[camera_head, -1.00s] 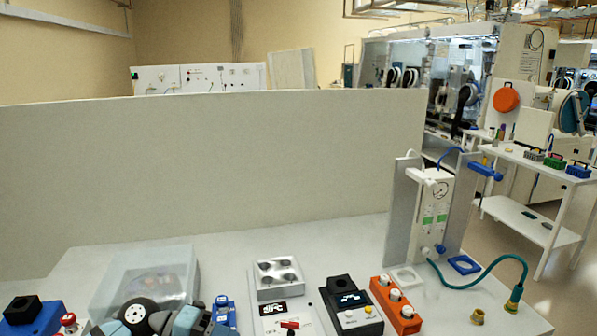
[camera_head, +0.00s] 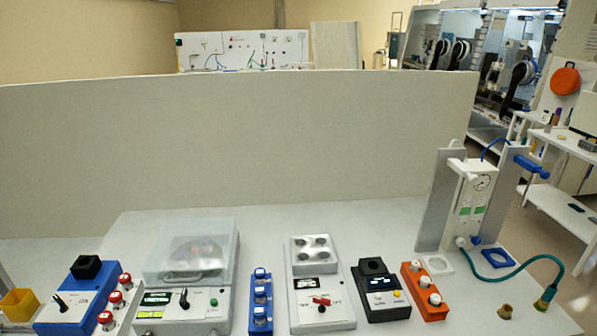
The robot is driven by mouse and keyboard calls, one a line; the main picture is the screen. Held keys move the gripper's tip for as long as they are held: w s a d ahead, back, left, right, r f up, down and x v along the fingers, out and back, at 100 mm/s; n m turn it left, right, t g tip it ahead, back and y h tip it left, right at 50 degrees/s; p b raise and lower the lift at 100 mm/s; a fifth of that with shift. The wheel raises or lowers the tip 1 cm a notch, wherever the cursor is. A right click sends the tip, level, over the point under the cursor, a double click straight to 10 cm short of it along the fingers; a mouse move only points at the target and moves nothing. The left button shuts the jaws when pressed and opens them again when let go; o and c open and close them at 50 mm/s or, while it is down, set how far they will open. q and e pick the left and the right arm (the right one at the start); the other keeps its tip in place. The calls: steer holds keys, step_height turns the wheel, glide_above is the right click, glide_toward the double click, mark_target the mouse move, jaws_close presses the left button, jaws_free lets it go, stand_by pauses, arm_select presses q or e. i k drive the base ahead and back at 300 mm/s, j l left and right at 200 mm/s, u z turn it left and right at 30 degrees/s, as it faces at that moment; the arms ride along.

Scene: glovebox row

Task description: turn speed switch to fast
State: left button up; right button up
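Several devices with controls stand along the front of the bench, and I cannot read which one carries the speed switch. A blue box (camera_head: 88,296) at left has a black top cup (camera_head: 86,267) and a black lever-like knob (camera_head: 60,303) on its sloped front. A grey-white unit (camera_head: 212,304) with a clear lid has a small dark knob (camera_head: 184,299) beside its green displays. A white unit with a silver block (camera_head: 311,255) has a red knob (camera_head: 321,301). Neither of my grippers is in view.
A yellow cup (camera_head: 19,304) is at far left. A teal hose (camera_head: 520,268) lies at right. A tall white panel (camera_head: 230,150) closes the back.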

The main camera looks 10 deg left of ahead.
mark_target(184, 295)
steer(key=u, duration=0.75)
